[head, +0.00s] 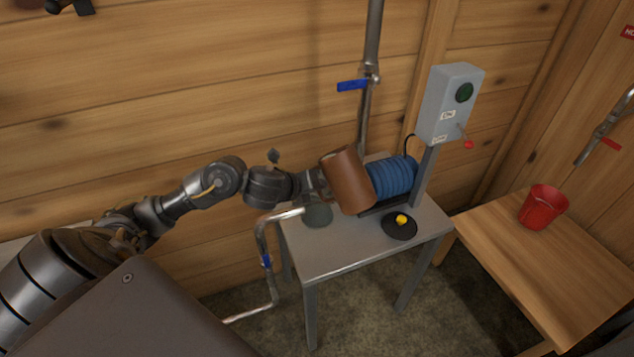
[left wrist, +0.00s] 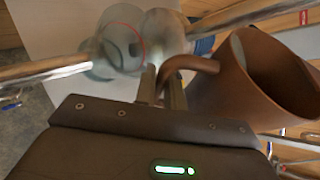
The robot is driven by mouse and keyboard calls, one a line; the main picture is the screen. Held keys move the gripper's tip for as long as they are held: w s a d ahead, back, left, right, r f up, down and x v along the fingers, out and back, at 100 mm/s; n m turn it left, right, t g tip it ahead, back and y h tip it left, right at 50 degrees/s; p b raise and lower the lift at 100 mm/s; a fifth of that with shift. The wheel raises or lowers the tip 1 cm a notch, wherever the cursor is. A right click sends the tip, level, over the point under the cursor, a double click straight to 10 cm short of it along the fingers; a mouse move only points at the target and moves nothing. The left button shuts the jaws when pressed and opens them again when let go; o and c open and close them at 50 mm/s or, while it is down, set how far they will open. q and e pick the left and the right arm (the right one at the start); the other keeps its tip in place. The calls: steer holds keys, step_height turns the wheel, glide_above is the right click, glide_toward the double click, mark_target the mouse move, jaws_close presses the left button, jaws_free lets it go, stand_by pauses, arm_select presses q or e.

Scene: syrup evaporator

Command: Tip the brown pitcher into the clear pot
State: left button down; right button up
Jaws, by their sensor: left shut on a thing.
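The brown pitcher (head: 348,184) is held up over the grey table and leans to one side in the head view. My left gripper (head: 318,183) is shut on its handle. In the left wrist view the fingers (left wrist: 163,86) close on the handle of the pitcher (left wrist: 222,98), whose open mouth shows at right. The clear pot (head: 317,216) stands on the table, below and left of the pitcher in the head view. It also shows in the left wrist view (left wrist: 103,66), left of the fingers. I cannot see the pot's contents. My right gripper is not in view.
The grey table (head: 335,262) also holds a blue ribbed coil (head: 393,177) and a black dish (head: 397,231) with a yellow piece. A grey control box (head: 448,103) stands behind. A pipe (head: 262,245) bends close to the pot. A red bucket (head: 543,207) sits on a wooden bench.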

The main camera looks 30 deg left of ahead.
mark_target(322, 200)
arm_select(q)
steer(key=shift+d+r+h+p, duration=0.15)
steer(key=shift+r+h+p, duration=0.1)
steer(key=shift+h+p, duration=0.25)
stand_by(0.4)
steer(key=shift+d+f+n, duration=0.1)
steer(key=shift+f+n, duration=0.1)
steer(key=shift+n, duration=0.1)
steer(key=shift+s+d+f+h, duration=0.1)
steer(key=shift+d+f+h, duration=0.25)
steer(key=shift+h, duration=0.25)
stand_by(0.4)
steer(key=shift+s+d+r+n+h+p, duration=0.1)
steer(key=shift+d+r+n+h+p, duration=0.2)
steer(key=shift+n+h+p, duration=0.25)
stand_by(0.9)
steer(key=shift+n+h, duration=0.45)
steer(key=shift+h, duration=0.2)
steer(key=shift+s+d+f+b, duration=0.1)
steer(key=shift+d+f+b, duration=0.1)
steer(key=shift+f+b, duration=0.75)
steer(key=shift+d+f+b, duration=0.15)
steer(key=shift+f+b, duration=0.6)
steer(key=shift+f, duration=0.35)
steer(key=shift+r, duration=0.15)
steer(key=shift+a+r+n+h+p, duration=0.15)
steer(key=shift+n+h+p, duration=0.2)
steer(key=shift+h, duration=0.15)
